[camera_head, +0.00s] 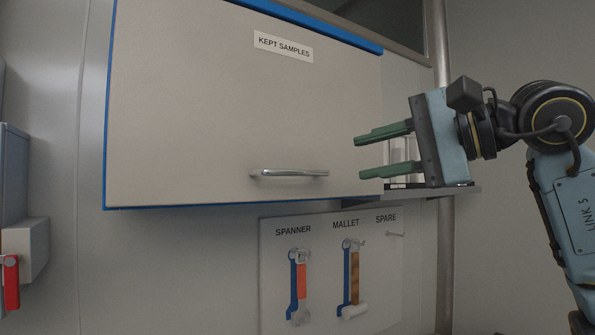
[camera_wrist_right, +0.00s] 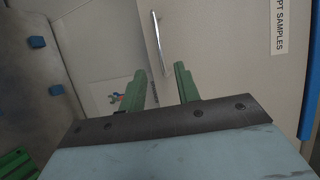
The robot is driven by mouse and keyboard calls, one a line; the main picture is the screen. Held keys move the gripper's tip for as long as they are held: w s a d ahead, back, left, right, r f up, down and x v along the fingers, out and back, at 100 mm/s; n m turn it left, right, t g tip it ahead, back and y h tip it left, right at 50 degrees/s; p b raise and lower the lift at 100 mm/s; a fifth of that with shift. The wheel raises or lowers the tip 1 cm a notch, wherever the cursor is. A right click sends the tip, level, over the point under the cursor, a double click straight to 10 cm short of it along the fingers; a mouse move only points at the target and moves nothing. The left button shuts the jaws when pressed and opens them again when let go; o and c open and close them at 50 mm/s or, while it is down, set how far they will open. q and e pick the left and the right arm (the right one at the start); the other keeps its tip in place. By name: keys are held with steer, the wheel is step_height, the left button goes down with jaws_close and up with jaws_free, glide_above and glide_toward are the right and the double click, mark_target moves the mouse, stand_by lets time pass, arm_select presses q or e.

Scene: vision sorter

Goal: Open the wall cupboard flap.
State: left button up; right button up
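The wall cupboard flap (camera_head: 200,100) is a large pale panel with a blue edge and a "KEPT SAMPLES" label (camera_head: 283,46). It hangs down and looks closed. Its bar handle (camera_head: 290,173) runs level near the lower edge; the handle also shows in the right wrist view (camera_wrist_right: 161,42). My right gripper (camera_head: 358,158) is open and empty, with green fingers pointing left toward the flap. It is to the right of the handle and apart from it. In the right wrist view the fingers (camera_wrist_right: 160,78) stand apart with the handle beyond them. My left gripper is not in view.
Below the cupboard a tool board (camera_head: 330,275) holds a spanner (camera_head: 300,285) and a mallet (camera_head: 352,280); the spare hook (camera_head: 395,234) is bare. A shelf (camera_head: 455,191) and a metal post (camera_head: 445,265) are at the right. A grey box with a red handle (camera_head: 11,283) is at left.

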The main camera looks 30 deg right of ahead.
mark_target(303, 172)
steer(key=p+x, duration=0.2)
steer(key=x, duration=1)
steer(key=shift+w+a+f+p, duration=0.15)
steer(key=shift+a+p, duration=0.1)
steer(key=shift+p, duration=0.15)
jaws_close()
